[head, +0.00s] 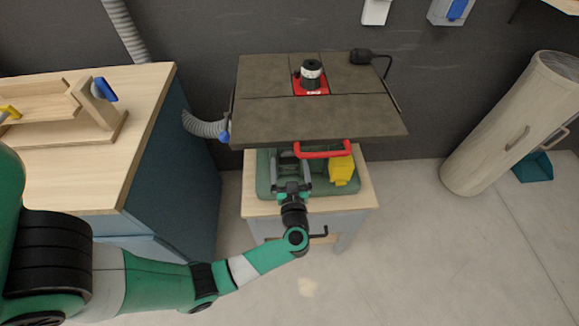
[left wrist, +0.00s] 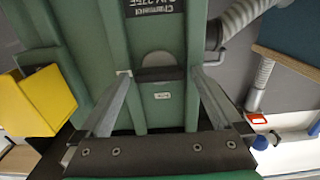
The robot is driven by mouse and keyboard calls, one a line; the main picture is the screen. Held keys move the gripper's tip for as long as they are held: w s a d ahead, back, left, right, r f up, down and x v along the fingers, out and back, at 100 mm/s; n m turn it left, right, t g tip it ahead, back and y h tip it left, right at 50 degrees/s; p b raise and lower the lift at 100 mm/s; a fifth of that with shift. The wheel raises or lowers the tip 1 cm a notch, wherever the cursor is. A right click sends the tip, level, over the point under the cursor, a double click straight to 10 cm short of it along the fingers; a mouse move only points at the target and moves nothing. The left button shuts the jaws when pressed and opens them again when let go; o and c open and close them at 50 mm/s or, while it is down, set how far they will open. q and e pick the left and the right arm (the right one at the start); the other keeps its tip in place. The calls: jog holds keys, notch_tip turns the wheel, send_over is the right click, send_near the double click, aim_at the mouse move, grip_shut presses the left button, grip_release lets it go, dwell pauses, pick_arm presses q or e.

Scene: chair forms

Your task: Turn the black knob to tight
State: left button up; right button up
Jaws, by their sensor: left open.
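My left gripper (head: 291,166) reaches in under the front of the table machine, its fingers pointing at the green machine body (head: 265,173). In the left wrist view the gripper (left wrist: 160,76) is open, with its fingers spread to either side of a dark horizontal piece (left wrist: 160,74) on the green body. This looks like the black knob seen edge-on, with a grey half-disc above it. The fingertips are close to its two ends; I cannot tell whether they touch. In the head view the knob is hidden behind the gripper. My right gripper is out of view.
The grey tabletop (head: 330,115) overhangs the gripper, with a red handle (head: 322,150) just right of it. A yellow box (head: 341,170) also shows in the wrist view (left wrist: 45,100). A workbench (head: 150,110) stands left.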

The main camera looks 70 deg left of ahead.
pick_arm(q)
jog(key=shift+c, duration=0.2)
jog(key=c, duration=1.3)
jog(key=shift+o, duration=0.2)
jog(key=shift+r+n+p, duration=0.15)
jog(key=shift+n+p, duration=0.75)
jog(key=shift+s+a+n+p, duration=0.1)
jog(key=shift+n+p, duration=0.6)
jog(key=shift+n, duration=0.5)
jog(key=n, duration=0.2)
jog(key=shift+n+p, duration=0.35)
jog(key=shift+n, duration=0.05)
jog(key=n, duration=0.3)
jog(key=shift+s+f+n, duration=0.1)
jog(key=shift+f+n, duration=0.2)
jog(key=n, duration=0.3)
jog(key=shift+f+n, duration=0.1)
jog(key=shift+n, duration=0.2)
jog(key=shift+n+b, duration=0.4)
jog(key=shift+n, duration=1.4)
